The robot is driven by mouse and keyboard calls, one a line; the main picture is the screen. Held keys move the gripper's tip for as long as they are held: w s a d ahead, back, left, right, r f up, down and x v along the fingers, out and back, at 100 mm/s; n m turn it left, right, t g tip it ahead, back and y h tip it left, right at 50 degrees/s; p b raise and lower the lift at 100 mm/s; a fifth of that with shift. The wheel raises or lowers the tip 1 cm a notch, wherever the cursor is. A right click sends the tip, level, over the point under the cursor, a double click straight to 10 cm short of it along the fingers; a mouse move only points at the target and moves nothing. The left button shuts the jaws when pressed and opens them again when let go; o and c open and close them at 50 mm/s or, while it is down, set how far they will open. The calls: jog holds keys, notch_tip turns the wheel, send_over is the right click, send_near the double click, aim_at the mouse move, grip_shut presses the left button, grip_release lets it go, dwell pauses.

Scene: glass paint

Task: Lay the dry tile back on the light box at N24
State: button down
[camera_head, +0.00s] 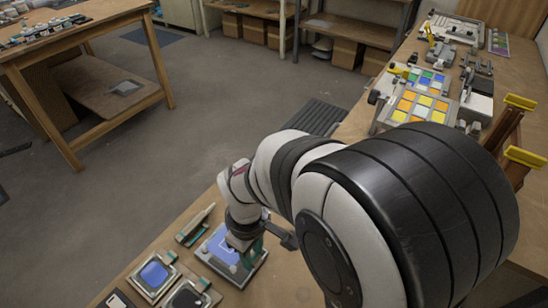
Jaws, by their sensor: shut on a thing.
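My gripper (246,254) is at the lower left of the head view, low over a tray with a blue panel (219,250). It is shut on a small piece that looks like the tile; a teal face (252,256) shows beside the fingers, mostly hidden by the wrist. I cannot tell whether the piece touches the panel. On the right bench, a panel of yellow and orange squares (421,104) lies in front of one with blue, green and white squares (430,80). No N24 mark can be read, and I cannot tell which panel is the light box.
A framed blue pad (154,275), a dark pad (188,297) and a slim pale tool (196,225) lie left of my gripper. My arm hides much of the right bench. A wooden table (75,45) stands at the upper left, with open floor between.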

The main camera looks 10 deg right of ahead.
jog(key=s+a+f, duration=0.1)
jog(key=s+a, duration=0.4)
jog(key=a, duration=0.3)
jog(key=s+a+f, duration=0.1)
jog(key=s+a, duration=0.5)
jog(key=a, duration=0.1)
jog(key=s+a+f, duration=0.2)
jog(key=s+a, duration=0.3)
jog(key=a, duration=0.3)
jog(key=shift+s+a, duration=0.25)
jog(key=shift+a, duration=0.05)
jog(key=f, duration=0.3)
jog(key=shift+s+a+f, duration=0.15)
jog(key=shift+s+f, duration=0.1)
jog(key=shift+s, duration=0.05)
jog(key=shift+f, duration=0.65)
jog(key=shift+f, duration=0.55)
jog(key=c, duration=0.5)
grip_release()
jog(key=shift+c, duration=0.2)
